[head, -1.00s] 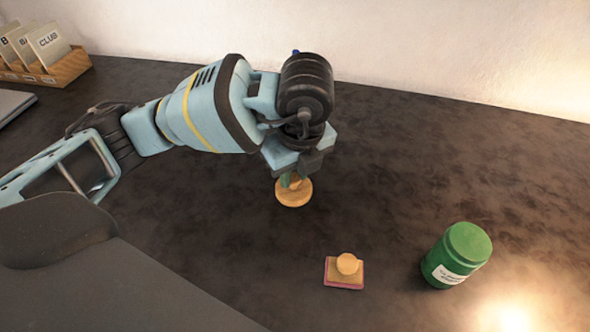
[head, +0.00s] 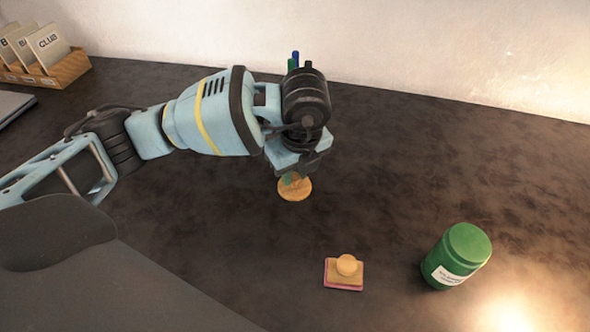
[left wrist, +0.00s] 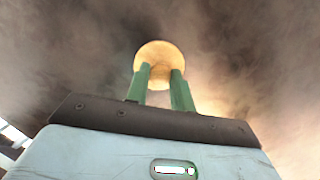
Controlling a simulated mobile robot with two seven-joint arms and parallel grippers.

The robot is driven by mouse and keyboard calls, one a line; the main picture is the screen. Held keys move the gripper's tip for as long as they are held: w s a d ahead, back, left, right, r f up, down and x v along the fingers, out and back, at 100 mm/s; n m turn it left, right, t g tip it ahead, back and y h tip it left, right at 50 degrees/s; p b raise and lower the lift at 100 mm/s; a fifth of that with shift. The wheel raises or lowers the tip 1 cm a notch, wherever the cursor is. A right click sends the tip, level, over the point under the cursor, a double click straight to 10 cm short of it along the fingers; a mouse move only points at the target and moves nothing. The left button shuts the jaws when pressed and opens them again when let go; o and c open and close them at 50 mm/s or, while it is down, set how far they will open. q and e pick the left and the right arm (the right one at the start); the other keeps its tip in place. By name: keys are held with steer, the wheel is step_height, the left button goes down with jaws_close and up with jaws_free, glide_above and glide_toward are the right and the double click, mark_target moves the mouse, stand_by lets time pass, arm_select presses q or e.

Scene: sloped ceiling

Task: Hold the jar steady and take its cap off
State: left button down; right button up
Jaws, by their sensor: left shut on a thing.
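The green jar (head: 446,268) stands at the right of the dark worktop, with a white label on its side and its green cap (head: 469,243) on top. My left gripper (head: 293,178) is far to the left of the jar, pointing down. It is shut on a round wooden piece (head: 300,190). In the left wrist view the green fingertips (left wrist: 160,76) are on either side of this wooden piece (left wrist: 160,54). I cannot tell whether the piece touches the worktop. My right gripper is not in view.
A small wooden stamp (head: 344,272) with a round knob and pink edge lies left of the jar. A wooden card holder (head: 68,70) stands at the back left. Blue and green tips (head: 295,58) show behind my left wrist. The worktop behind the jar is clear.

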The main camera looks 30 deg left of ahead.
mark_target(299, 190)
arm_select(q)
steer(key=shift+f, duration=0.15)
steer(key=c, duration=1.2)
jaws_free()
step_height(299, 190, up, 12)
steer(key=d+p, duration=0.1)
steer(key=shift+s+d, duration=0.3)
steer(key=shift+s, duration=0.15)
steer(key=shift+r+p, duration=0.2)
steer(key=shift+p, duration=0.1)
